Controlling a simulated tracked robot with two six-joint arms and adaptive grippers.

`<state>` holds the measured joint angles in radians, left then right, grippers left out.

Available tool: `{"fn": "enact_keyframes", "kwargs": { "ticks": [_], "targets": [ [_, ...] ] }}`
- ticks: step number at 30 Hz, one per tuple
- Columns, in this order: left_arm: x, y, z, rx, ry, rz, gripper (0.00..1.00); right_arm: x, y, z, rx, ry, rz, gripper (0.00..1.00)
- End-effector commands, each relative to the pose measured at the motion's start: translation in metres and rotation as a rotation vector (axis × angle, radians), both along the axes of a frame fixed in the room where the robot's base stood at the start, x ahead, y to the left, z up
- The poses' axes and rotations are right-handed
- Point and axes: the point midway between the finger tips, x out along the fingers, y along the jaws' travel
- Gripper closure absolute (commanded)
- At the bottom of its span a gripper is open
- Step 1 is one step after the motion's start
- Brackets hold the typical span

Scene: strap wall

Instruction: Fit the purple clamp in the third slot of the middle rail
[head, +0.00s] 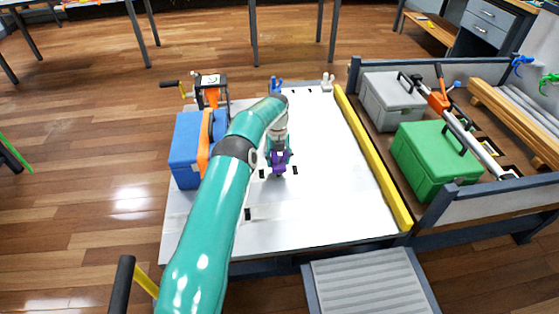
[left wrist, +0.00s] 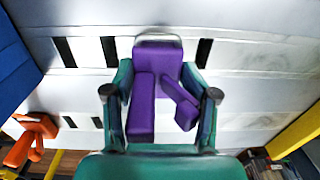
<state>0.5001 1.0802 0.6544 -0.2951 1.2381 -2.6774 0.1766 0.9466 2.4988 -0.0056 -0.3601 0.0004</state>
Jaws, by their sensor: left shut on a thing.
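The purple clamp (head: 278,162) is in my left gripper (head: 279,148), over the middle of the white panel (head: 330,205). In the left wrist view my left gripper (left wrist: 158,84) has its fingers on both sides of the purple clamp (left wrist: 143,105), shut on it. Dark slots show on the panel's rails: one slot (left wrist: 204,52) is right of the clamp and two, including a nearer slot (left wrist: 109,50), are left of it on the same rail. The clamp's far end covers part of this rail. I cannot tell whether it is seated or touching. My right gripper is not in view.
A yellow bar (head: 372,157) edges the right side, beside a tray with a green case (head: 425,165).

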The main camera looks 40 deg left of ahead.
Motion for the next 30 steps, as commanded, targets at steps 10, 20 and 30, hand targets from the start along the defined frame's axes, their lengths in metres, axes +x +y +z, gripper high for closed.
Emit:
{"fn": "enact_keyframes", "kwargs": {
  "ticks": [10, 20, 30],
  "targets": [
    [0.000, 0.001, 0.001, 0.001, -0.002, 0.001, 0.80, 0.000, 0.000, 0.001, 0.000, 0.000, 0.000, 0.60],
    [0.000, 0.001, -0.006, 0.001, -0.002, 0.001, 0.80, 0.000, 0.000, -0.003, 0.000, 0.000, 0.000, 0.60],
    [0.000, 0.001, -0.014, 0.001, -0.002, 0.001, 0.80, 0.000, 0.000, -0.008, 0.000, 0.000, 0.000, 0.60]
  ]
}}
